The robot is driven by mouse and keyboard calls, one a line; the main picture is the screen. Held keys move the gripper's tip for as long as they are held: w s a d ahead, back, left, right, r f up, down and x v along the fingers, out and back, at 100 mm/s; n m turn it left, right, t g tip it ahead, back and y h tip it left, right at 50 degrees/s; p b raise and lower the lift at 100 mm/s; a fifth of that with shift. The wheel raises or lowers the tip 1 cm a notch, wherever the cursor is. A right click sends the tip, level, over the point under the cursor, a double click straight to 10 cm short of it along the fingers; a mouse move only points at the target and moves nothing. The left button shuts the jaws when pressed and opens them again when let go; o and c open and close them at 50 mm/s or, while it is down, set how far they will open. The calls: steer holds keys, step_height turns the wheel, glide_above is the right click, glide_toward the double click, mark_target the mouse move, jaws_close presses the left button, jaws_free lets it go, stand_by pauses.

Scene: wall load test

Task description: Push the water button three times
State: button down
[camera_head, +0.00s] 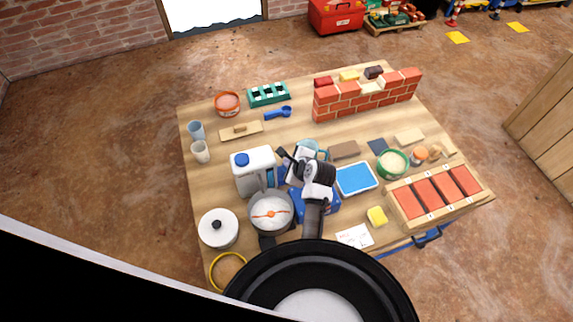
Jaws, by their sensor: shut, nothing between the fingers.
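A white box-shaped dispenser (252,178) stands on the left-middle of the table. A round blue button (242,160) sits on its top face, at the left. I take this to be the water button. My gripper (285,156) is just right of the dispenser, shut and empty, and apart from the blue button in the picture. Its height above the table is hard to tell. My arm hides part of the table's middle and a blue thing behind it.
A dial scale (270,212) and a lidded white pot (217,228) stand in front of the dispenser. Two cups (196,131) are at the left edge. A brick wall (365,97) stands at the back right. A blue tray (356,179) and brick crate (434,198) lie right.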

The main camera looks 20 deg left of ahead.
step_height(320, 180, up, 3)
steer(key=shift+f+p, duration=0.15)
steer(key=shift+p, duration=1.1)
steer(key=shift+r, duration=1.15)
steer(key=shift+r, duration=0.1)
stand_by(0.7)
step_height(320, 180, up, 4)
steer(key=shift+f, duration=0.2)
steer(key=shift+f, duration=0.1)
steer(key=shift+f+b, duration=0.85)
steer(key=shift+f, duration=3.5)
